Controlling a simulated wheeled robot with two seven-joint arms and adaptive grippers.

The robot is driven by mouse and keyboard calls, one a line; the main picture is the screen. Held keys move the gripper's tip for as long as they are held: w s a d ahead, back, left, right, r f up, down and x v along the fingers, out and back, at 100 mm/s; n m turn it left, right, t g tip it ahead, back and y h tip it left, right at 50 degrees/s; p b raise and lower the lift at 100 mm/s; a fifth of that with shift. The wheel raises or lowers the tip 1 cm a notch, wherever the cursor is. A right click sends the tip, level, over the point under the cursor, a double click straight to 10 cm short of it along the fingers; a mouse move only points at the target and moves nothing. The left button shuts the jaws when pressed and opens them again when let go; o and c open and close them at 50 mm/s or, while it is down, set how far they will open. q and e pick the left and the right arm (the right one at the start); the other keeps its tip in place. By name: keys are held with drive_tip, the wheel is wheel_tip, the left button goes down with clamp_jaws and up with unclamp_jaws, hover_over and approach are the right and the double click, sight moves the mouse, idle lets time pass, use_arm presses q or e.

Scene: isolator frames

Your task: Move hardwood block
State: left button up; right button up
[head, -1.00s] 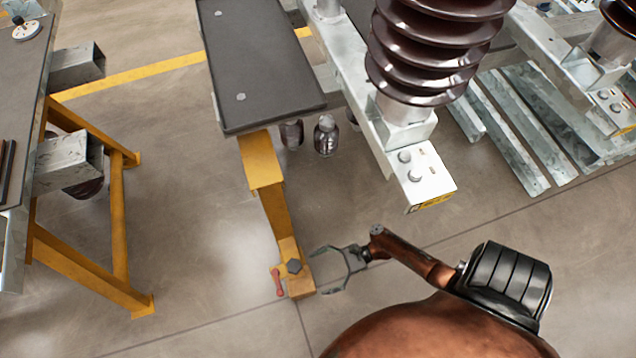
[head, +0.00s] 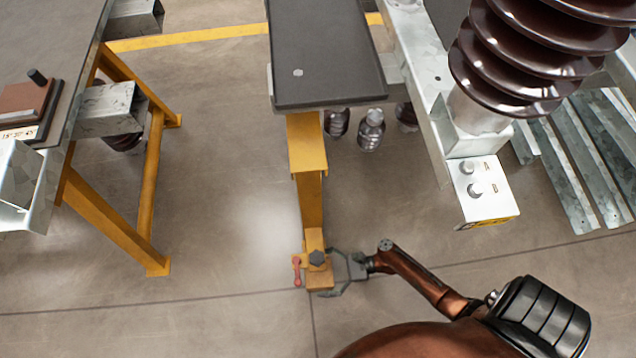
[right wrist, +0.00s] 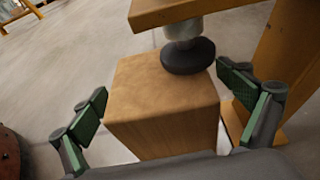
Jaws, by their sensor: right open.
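The hardwood block (head: 320,281) is a light wooden cuboid at the near foot of the yellow stand. It shows large in the right wrist view (right wrist: 160,105). A round dark foot pad (right wrist: 188,57) on a short metal stem sits over its far top edge; I cannot tell whether the pad presses on it. My right gripper (head: 333,273) reaches in from the right, open, with a finger on either side of the block. In the right wrist view, its green-padded fingers (right wrist: 160,95) stand apart from the block, with gaps showing. My left gripper is out of view.
The yellow stand (head: 308,150) carries a grey tray top (head: 325,50). A red-handled part (head: 297,270) and a dark knob (head: 317,258) are at its foot. A second yellow-legged table (head: 153,190) stands left. A galvanized beam with brown insulator (head: 500,60) stands right.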

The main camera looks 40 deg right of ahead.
drive_tip(key=shift+c, duration=0.3)
drive_tip(key=c, duration=2.2)
drive_tip(key=shift+o, duration=0.2)
drive_tip(key=shift+w+d, duration=0.55)
drive_tip(key=shift+w, duration=0.2)
drive_tip(key=shift+w+d, duration=0.55)
drive_tip(key=shift+w, duration=0.15)
drive_tip(key=o, duration=2.2)
drive_tip(key=shift+a, duration=0.2)
drive_tip(key=shift+c, duration=0.2)
